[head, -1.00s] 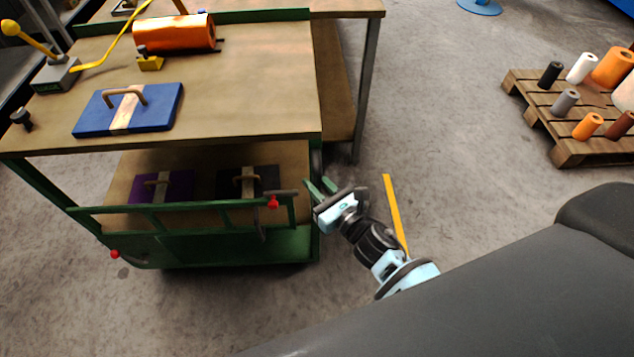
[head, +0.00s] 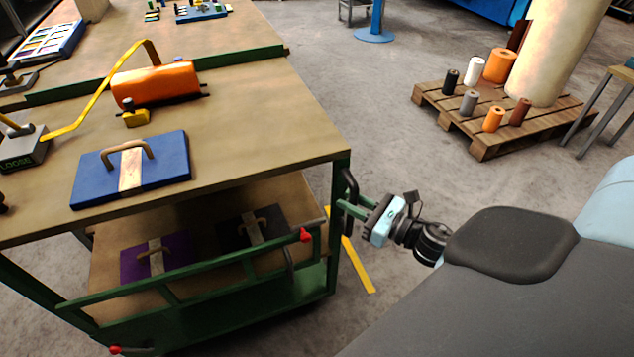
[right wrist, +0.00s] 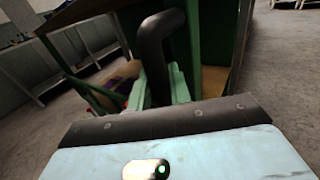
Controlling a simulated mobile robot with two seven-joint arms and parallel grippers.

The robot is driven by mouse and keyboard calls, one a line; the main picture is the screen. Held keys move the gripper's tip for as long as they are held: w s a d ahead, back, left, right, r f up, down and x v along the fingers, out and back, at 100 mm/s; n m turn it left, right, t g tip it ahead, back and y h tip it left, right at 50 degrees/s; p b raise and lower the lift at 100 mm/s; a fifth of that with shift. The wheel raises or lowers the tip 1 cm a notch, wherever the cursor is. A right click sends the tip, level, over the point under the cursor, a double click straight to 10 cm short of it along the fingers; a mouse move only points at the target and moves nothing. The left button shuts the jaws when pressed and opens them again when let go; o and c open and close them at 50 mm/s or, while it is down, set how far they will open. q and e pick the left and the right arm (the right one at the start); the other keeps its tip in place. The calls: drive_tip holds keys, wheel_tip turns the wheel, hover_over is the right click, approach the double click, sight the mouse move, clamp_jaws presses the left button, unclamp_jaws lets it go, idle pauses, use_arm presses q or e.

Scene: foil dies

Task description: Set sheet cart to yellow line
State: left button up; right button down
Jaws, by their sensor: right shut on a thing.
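The sheet cart (head: 318,158) has a green frame, a wooden top and a lower shelf, and stands at the left of the head view. My right gripper (head: 345,205) is shut on the black upright handle (head: 350,188) at the cart's right corner. In the right wrist view the handle (right wrist: 158,45) runs down between the green fingers (right wrist: 160,88). The yellow line (head: 357,264) lies on the floor just right of the cart's near right corner; its far end is partly hidden behind the cart and gripper. My left gripper is not in view.
Purple (head: 135,262) and black (head: 235,232) dies lie on the lower shelf. A pallet (head: 480,140) with rolls stands right; floor between is clear.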

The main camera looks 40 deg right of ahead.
drive_tip(key=s+d+b, duration=0.4)
drive_tip(key=d+b, duration=0.2)
drive_tip(key=d, duration=0.9)
drive_tip(key=shift+s+d, duration=0.15)
drive_tip(key=shift+s, duration=0.05)
drive_tip(key=c, duration=1.3)
unclamp_jaws()
drive_tip(key=shift+c, duration=0.2)
drive_tip(key=v, duration=0.7)
drive_tip(key=shift+s+b, duration=0.3)
drive_tip(key=shift+s, duration=0.05)
